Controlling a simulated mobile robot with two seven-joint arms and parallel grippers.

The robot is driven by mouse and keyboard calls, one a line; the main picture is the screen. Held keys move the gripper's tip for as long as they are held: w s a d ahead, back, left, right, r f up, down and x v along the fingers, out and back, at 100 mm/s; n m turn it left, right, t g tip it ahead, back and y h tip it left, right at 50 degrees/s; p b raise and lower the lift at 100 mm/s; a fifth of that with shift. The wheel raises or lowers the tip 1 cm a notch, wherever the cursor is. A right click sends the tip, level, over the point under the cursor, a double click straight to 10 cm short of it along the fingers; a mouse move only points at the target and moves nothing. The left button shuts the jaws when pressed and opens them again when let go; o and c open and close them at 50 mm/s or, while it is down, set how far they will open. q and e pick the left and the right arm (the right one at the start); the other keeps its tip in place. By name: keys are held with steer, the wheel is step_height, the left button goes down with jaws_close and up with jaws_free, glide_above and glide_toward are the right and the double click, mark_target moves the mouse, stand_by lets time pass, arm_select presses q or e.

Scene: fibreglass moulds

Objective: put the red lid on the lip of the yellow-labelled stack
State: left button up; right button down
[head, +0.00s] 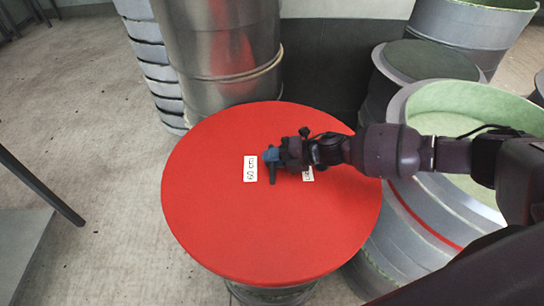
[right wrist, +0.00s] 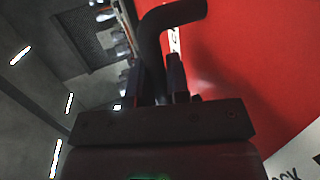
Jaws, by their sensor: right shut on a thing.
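The red lid (head: 230,225) is a large flat disc with white labels near its middle, seen from above in the head view. My right gripper (head: 272,163) is over the lid's middle and shut on its dark handle. In the right wrist view the curved dark handle (right wrist: 172,18) rises between my fingers (right wrist: 164,85), with the red lid face (right wrist: 250,60) to the right. Part of a grey round mould (head: 272,295) shows below the lid's front edge. I cannot tell whether the lid touches it. No yellow label shows. My left gripper is out of view.
A shiny metal drum (head: 222,45) stands close behind the lid, beside a pile of grey rings (head: 158,72). Grey moulds with green insides (head: 465,105) crowd the right, one with a red stripe (head: 425,222). The floor (head: 95,130) at left is mostly clear.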

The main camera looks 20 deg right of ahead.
steer(key=shift+r, duration=0.1)
steer(key=c, duration=1.1)
jaws_free()
steer(key=shift+o, duration=0.4)
steer(key=shift+f, duration=0.2)
steer(key=v, duration=1.1)
steer(key=shift+r+p, duration=0.1)
steer(key=shift+p, duration=0.25)
